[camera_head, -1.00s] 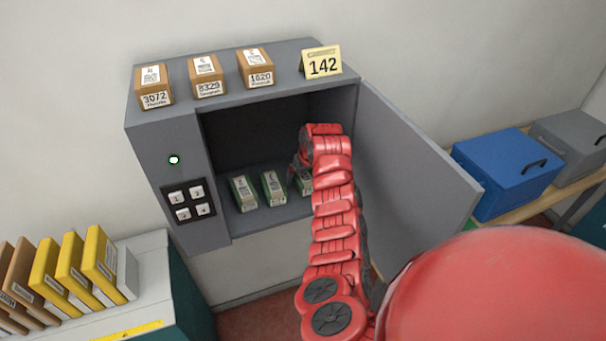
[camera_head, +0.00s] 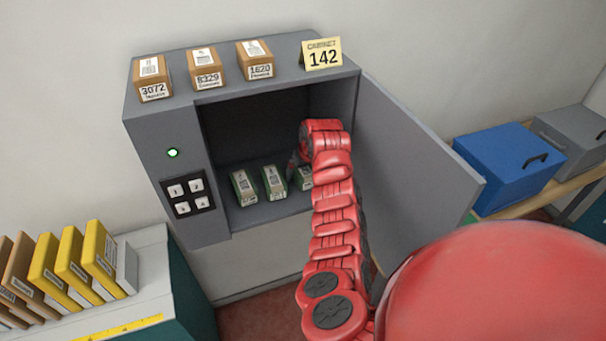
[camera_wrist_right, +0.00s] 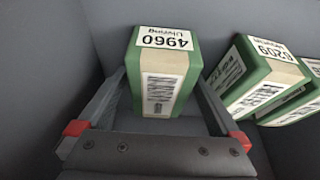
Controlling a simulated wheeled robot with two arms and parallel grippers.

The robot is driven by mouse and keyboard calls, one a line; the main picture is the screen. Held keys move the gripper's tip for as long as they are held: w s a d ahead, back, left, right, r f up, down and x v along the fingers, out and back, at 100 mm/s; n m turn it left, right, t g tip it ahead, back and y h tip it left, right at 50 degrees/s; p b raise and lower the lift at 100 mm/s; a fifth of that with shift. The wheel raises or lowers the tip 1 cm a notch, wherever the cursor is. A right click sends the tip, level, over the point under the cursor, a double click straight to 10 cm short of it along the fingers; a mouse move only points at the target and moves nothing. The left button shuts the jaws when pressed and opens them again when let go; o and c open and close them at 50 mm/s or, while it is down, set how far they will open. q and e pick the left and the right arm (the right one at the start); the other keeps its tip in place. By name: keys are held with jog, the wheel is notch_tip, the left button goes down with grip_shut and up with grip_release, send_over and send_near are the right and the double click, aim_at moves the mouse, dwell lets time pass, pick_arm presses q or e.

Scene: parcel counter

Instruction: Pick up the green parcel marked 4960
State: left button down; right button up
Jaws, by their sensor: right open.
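The green parcel marked 4960 (camera_wrist_right: 163,72) stands in front of my right gripper in the right wrist view, with its white label showing. The open fingers of my right gripper (camera_wrist_right: 160,95) are on either side of it, not closed on it. In the head view this looks like the rightmost green parcel (camera_head: 304,178) inside the open cabinet (camera_head: 150,146), partly hidden by my red right arm. My right gripper (camera_head: 296,168) reaches into the cabinet there, mostly hidden. My left gripper is not in view.
A green parcel marked 6209 (camera_wrist_right: 255,75) and another green one stand close beside. The cabinet door (camera_head: 410,165) is open to the right. Brown boxes (camera_head: 207,68) and a 142 sign (camera_head: 322,55) stand on top. A blue box (camera_head: 508,165) is at right.

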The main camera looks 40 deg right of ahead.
jog(key=c, duration=1.5)
jog(key=shift+r, duration=0.1)
